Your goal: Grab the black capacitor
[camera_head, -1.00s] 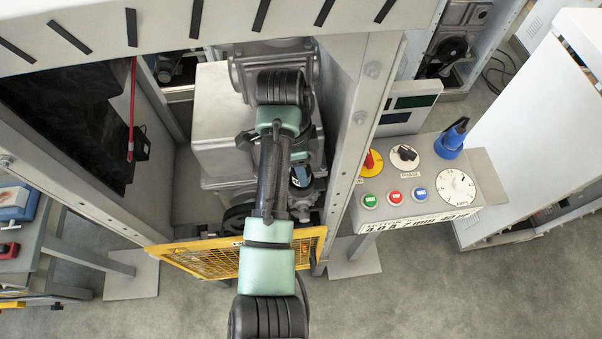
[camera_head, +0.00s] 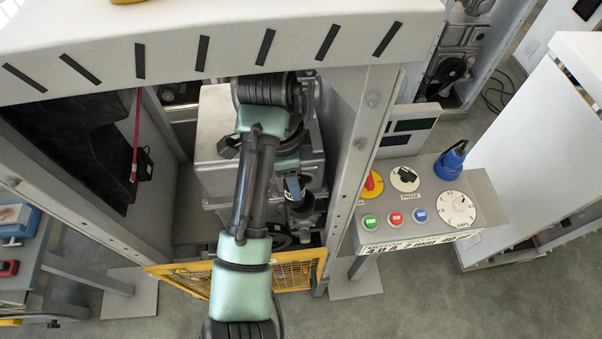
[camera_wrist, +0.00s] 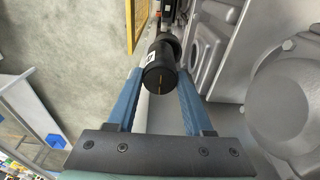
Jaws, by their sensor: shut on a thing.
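The black capacitor (camera_wrist: 160,72) is a dark cylinder with a small orange line on its end face and a white label on its side. In the wrist view it sits between the two blue fingers of my gripper (camera_wrist: 159,72), which is shut on it. In the head view my gripper (camera_head: 293,188) is low inside the machine frame, beside the grey metal housing, partly hidden by my arm. The capacitor's far end cannot be told apart clearly from the dark parts behind it.
A grey metal housing (camera_head: 212,150) stands close beside the gripper. Frame posts (camera_head: 362,150) rise on both sides, with a yellow mesh guard (camera_head: 185,278) low in front. A control panel (camera_head: 420,205) with buttons and dials is at the right. Open floor lies in front.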

